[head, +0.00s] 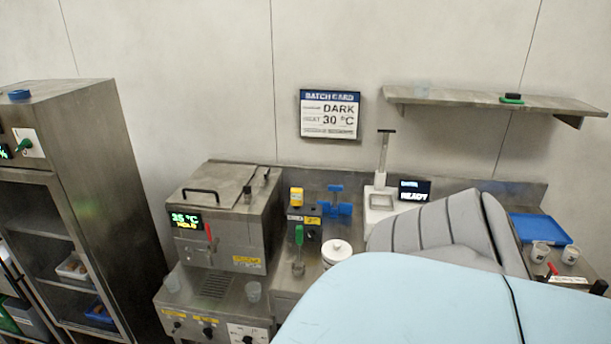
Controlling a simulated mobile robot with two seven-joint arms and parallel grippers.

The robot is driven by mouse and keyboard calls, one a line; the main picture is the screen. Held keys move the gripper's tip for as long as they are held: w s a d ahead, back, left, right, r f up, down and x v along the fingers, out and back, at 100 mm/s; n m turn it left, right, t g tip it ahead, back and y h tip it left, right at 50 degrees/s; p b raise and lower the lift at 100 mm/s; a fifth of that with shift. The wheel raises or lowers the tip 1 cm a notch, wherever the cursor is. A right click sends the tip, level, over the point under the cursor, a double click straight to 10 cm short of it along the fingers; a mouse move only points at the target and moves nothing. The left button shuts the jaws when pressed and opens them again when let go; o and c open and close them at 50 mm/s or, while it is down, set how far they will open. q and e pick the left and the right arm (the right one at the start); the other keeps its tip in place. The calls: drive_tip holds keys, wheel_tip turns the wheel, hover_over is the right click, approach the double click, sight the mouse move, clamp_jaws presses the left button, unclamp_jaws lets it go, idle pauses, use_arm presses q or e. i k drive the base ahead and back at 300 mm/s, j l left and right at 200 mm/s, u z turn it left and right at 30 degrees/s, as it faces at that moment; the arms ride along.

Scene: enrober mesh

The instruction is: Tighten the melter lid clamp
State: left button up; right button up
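The melter (222,218) is a steel box on the counter left of centre, with a lit display (185,219) that reads about 35 °C. Its flat lid (215,178) is down and has a black bar handle (201,192). A small dark upright fitting (247,193) stands near the lid's right side, with another dark piece behind it; it may be the clamp, but I cannot tell how tight it is. A red lever (209,231) is on the melter's front. Neither of my grippers shows in the head view.
A tall steel cabinet (95,150) stands at the left. Right of the melter are a yellow-topped device (296,197), a green-handled tool (299,238) and a white lidded pot (336,252). Large grey and light blue shapes, apparently my arm, cover the lower right. A shelf (450,98) hangs above.

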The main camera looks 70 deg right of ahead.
sight(266, 174)
drive_tip(key=z, duration=1.75)
